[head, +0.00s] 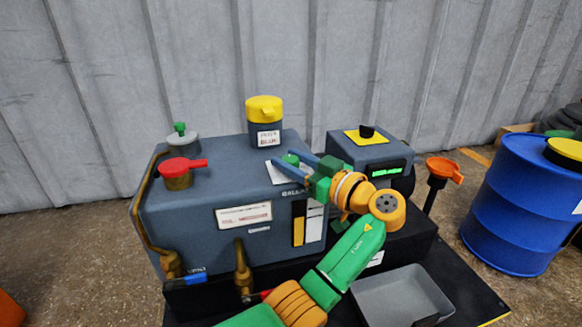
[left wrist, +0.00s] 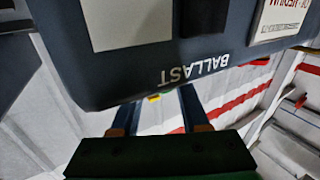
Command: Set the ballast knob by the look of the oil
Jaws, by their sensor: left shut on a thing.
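The ballast knob (head: 291,160) is small and green. It stands on the pump's top by a white plate, above the partly covered "BALLAST" lettering. My left gripper (head: 285,157) has its blue fingers on either side of it, shut on it. In the left wrist view, the fingers (left wrist: 160,108) flank a small green and yellow bit, and the "BALLAST" lettering (left wrist: 192,69) is upside down. My right gripper is out of view.
The grey pump (head: 185,225) carries a red-handled valve (head: 182,171) and a yellow-capped filler (head: 264,122). A control box (head: 397,155) with a lit green display stands to the right. A grey tray (head: 365,300) lies in front, an orange funnel (head: 443,170) and blue drum (head: 515,205) farther right.

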